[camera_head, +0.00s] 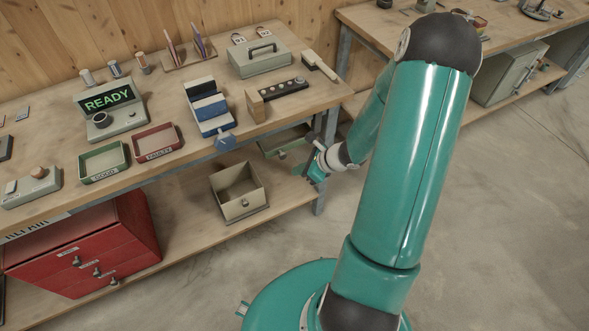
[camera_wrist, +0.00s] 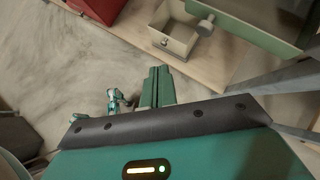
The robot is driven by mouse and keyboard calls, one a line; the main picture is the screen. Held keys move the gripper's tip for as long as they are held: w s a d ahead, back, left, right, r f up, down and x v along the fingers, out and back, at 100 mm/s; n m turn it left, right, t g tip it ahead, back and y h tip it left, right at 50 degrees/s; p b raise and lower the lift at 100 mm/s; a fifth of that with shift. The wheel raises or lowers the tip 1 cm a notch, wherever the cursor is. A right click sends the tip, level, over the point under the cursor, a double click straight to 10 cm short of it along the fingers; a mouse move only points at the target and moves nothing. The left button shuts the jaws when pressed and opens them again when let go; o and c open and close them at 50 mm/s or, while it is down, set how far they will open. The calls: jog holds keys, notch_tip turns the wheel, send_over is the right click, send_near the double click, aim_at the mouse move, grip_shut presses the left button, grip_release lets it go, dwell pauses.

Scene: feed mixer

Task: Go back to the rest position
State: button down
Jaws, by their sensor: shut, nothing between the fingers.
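My green arm rises from my base and bends down towards the workbench (camera_head: 176,166) at the left. My gripper (camera_head: 315,172) is beside the bench's right front leg, below the worktop, at about the height of the open drawer-like bins. It is shut and empty. In the wrist view the two green fingers (camera_wrist: 157,85) lie side by side and point at the floor near the lower shelf's edge. No rest position is marked in either view.
A beige bin (camera_head: 239,192) stands on the lower shelf, and a green drawer (camera_head: 285,142) hangs open close to my gripper. A metal leg (camera_head: 325,160) stands near it. A red drawer cabinet (camera_head: 85,249) is at the lower left. The concrete floor at the right is clear.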

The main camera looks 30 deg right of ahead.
jog(key=shift+s+r, duration=1.2)
jog(key=shift+r, duration=0.1)
jog(key=s+a+r+n+g, duration=0.1)
jog(key=a+r+n+g, duration=0.1)
jog(key=a+r+n, duration=0.45)
jog(key=s+a+r+n+g, duration=0.1)
jog(key=a+r+n, duration=0.3)
jog(key=r+n, duration=0.5)
jog(key=s+a+r+n+t+h, duration=0.1)
jog(key=s+a+r+n+h, duration=0.1)
jog(key=s+r+n, duration=0.3)
jog(key=s+a+r+n+h, duration=0.2)
jog(key=s+r+n, duration=0.4)
jog(key=r, duration=0.5)
jog(key=shift+n+t+h, duration=0.4)
jog(key=shift+n+h, duration=0.35)
jog(key=shift+h, duration=0.15)
jog(key=shift+s, duration=0.1)
